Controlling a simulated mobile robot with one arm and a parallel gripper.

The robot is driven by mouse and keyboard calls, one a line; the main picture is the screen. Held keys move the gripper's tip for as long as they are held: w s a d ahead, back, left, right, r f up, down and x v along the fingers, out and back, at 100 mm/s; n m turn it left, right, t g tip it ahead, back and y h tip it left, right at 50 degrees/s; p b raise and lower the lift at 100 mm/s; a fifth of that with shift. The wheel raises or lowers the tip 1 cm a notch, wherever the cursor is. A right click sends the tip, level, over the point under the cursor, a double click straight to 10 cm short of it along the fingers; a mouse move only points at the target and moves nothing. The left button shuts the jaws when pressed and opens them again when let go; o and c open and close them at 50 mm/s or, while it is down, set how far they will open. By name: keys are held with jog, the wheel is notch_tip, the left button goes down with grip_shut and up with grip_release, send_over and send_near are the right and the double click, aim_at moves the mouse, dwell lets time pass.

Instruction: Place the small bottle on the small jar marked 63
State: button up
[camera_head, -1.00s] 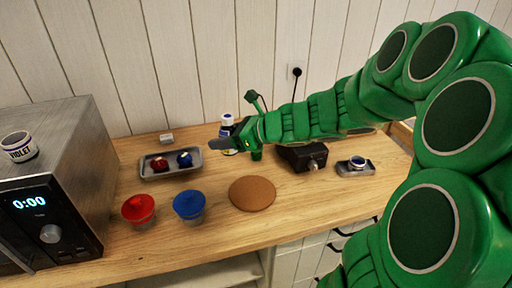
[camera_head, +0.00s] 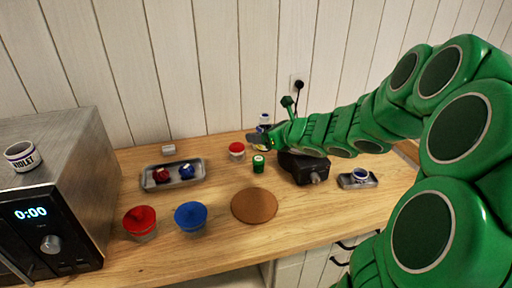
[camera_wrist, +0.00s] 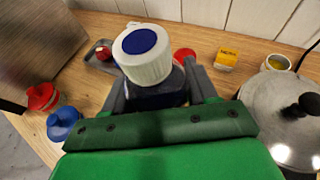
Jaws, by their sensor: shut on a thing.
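My gripper (camera_wrist: 160,95) is shut on a small bottle (camera_wrist: 145,55) with a dark blue body and a white cap with a blue top. In the head view the bottle (camera_head: 264,119) is held upright near the wall, behind my gripper (camera_head: 262,139). I cannot read a 63 on any jar. The bottle's base is hidden between the fingers.
A tray (camera_head: 150,184) with red and blue items, a red-lidded pot (camera_head: 139,219), a blue-lidded pot (camera_head: 190,214) and a round cork mat (camera_head: 254,206) lie on the counter. A metal lidded pot (camera_wrist: 285,110) shows in the wrist view.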

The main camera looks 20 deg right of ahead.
jog(key=w+f, duration=0.4)
jog(key=w, duration=0.1)
jog(key=w+f, duration=0.3)
jog(key=shift+w+d, duration=0.15)
jog(key=shift+d, duration=0.25)
jog(key=shift+w+f, duration=0.4)
jog(key=shift+f, duration=1.5)
jog(key=o, duration=1.1)
jog(key=shift+f, duration=0.1)
